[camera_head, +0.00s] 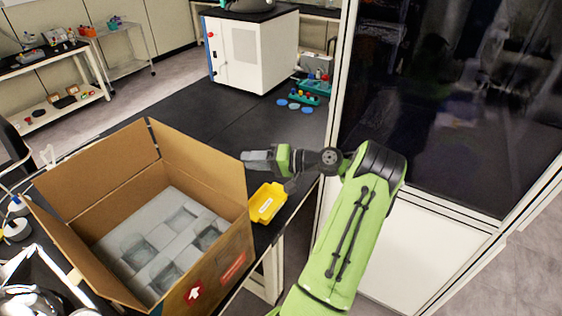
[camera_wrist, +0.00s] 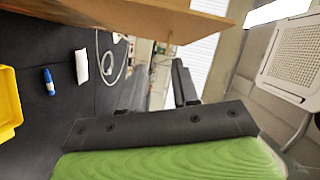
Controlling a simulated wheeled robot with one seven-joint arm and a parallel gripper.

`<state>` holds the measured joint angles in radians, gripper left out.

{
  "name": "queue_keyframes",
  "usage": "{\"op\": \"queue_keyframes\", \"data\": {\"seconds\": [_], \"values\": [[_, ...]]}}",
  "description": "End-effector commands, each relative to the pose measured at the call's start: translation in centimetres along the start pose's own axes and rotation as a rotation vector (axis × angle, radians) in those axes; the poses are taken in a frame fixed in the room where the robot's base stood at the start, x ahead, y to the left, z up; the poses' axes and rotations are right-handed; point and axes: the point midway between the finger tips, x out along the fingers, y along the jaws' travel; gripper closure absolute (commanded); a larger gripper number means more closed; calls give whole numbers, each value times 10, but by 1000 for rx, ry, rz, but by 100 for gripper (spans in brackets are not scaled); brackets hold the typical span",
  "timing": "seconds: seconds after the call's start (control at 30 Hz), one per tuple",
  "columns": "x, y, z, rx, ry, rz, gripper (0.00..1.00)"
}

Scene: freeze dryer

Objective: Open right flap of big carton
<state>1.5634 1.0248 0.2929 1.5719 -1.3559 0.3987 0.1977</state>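The big brown carton (camera_head: 222,268) stands open on the black bench at the lower left in the head view, with pale grey foam inserts (camera_head: 150,235) inside. Its back left panel (camera_head: 95,165) and back right panel (camera_head: 200,155) stand up, and a left flap (camera_head: 70,250) leans outward. My gripper (camera_head: 246,160) is just beside the upper right corner of the back right panel; contact cannot be told. In the wrist view a brown cardboard edge (camera_wrist: 165,15) crosses the top, beyond the fingers (camera_wrist: 163,85). The fingers look apart with nothing between them.
A yellow tray (camera_head: 267,203) lies right of the carton, below my gripper; it also shows in the wrist view (camera_wrist: 7,105). A white machine (camera_head: 252,50) and small coloured items (camera_head: 305,92) are farther back. A dark glass-fronted cabinet (camera_head: 440,110) closes off the right. Bench behind the carton is clear.

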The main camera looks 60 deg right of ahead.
Motion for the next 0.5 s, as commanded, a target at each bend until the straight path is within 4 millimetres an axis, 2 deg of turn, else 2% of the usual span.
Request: {"op": "queue_keyframes", "data": {"seconds": [0.5], "values": [[-42, 3, 0, 1, 1, 0, 70]]}}
